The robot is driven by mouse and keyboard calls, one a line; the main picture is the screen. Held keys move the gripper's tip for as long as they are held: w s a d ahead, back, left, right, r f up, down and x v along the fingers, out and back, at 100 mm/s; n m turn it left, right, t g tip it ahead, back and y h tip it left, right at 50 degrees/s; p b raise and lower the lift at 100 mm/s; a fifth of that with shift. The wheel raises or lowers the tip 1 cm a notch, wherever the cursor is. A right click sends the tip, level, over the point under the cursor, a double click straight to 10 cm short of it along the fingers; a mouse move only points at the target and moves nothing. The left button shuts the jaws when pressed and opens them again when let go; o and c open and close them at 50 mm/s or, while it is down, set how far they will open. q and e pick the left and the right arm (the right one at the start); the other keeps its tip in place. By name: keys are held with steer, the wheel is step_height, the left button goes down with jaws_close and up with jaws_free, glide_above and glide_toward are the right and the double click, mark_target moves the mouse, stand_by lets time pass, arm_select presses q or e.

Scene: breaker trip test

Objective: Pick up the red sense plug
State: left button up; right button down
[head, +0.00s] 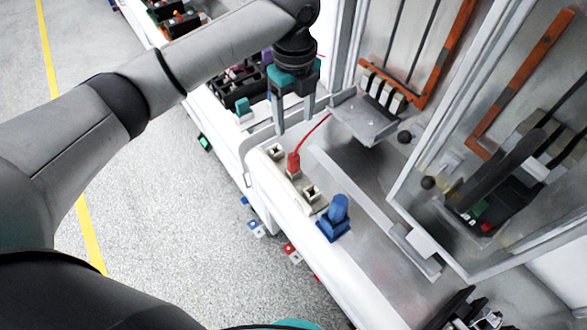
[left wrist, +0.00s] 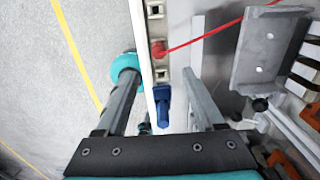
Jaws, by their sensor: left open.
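The red sense plug (head: 293,163) stands upright in a pale socket strip along the white ledge. A thin red lead runs from its top up and right toward a metal bracket. It also shows in the left wrist view (left wrist: 158,49), near the top middle, beyond my fingertips. My left gripper (head: 294,126) points down, open and empty, with its fingertips just above the plug in the head view and apart from it. In the left wrist view its fingers (left wrist: 160,74) are spread on either side of the ledge. My right gripper is not in view.
A blue plug-like piece (head: 336,215) stands on the ledge nearer me. Empty sockets (head: 311,192) lie beside the red plug. The metal bracket (head: 364,118) and a glazed cabinet frame (head: 400,190) stand close on the right. Open floor (head: 160,200) lies left.

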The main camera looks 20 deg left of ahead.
mark_target(293, 157)
arm_select(q)
step_height(293, 157, down, 8)
steer(key=shift+f, duration=0.1)
step_height(293, 157, down, 5)
steer(key=shift+s+f+p, duration=0.1)
steer(key=shift+s+p, duration=0.05)
steer(key=shift+p, duration=0.15)
jaws_close()
stand_by(0.5)
stand_by(0.3)
